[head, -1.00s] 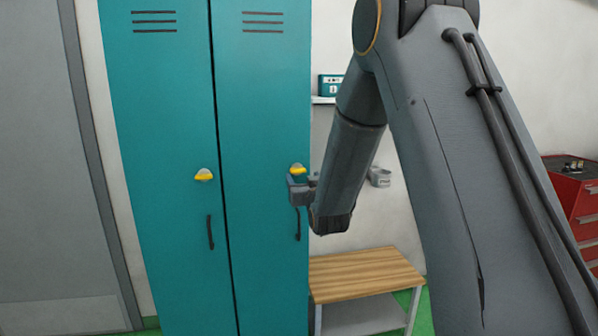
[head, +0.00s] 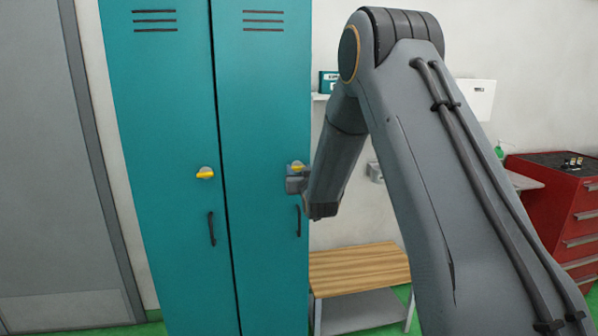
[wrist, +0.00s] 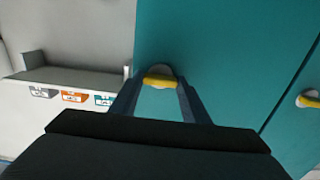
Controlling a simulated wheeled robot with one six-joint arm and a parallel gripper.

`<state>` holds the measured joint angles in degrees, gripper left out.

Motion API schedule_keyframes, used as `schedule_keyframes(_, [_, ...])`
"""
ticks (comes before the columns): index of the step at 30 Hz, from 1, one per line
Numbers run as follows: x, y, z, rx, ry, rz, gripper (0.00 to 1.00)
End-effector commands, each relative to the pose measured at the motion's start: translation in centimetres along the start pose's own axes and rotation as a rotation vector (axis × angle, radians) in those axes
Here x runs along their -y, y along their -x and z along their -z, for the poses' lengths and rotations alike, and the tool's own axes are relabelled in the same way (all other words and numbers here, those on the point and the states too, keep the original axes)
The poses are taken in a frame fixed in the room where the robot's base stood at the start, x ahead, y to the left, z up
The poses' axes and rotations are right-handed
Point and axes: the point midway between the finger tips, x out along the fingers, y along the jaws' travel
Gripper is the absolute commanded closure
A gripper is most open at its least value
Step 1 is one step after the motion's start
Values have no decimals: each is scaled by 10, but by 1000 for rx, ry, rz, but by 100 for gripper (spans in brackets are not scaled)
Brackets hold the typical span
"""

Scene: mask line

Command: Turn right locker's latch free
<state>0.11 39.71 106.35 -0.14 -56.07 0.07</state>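The right locker (head: 262,110) is a tall teal door, closed. Its latch (head: 297,165) is a yellow handle on a pale round base, near the door's right edge above a dark pull handle (head: 299,222). My gripper (head: 297,178) is at the latch and partly covers it in the head view. In the wrist view the yellow latch handle (wrist: 160,81) lies across the space between the fingertips (wrist: 161,84). The fingers are apart, one on each side of it. Whether they touch it, I cannot tell. The handle looks roughly level.
The left locker (head: 165,110) has its own yellow latch (head: 205,173), also at the right in the wrist view (wrist: 308,100). A wooden-topped bench (head: 358,266) stands right of the lockers, below my arm. A red tool cabinet (head: 550,205) is at the far right.

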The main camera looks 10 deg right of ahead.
Motion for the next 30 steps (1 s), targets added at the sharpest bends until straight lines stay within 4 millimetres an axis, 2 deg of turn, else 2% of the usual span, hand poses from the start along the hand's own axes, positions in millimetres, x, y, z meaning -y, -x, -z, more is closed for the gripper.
schedule_keyframes(1, [0, 0, 0, 0, 0, 0, 76])
schedule_keyframes(2, [0, 0, 0, 0, 0, 0, 80])
schedule_keyframes(14, [0, 0, -1, -1, 78, 0, 80])
schedule_keyframes(30, [1, 0, -2, -2, 536, 0, 80])
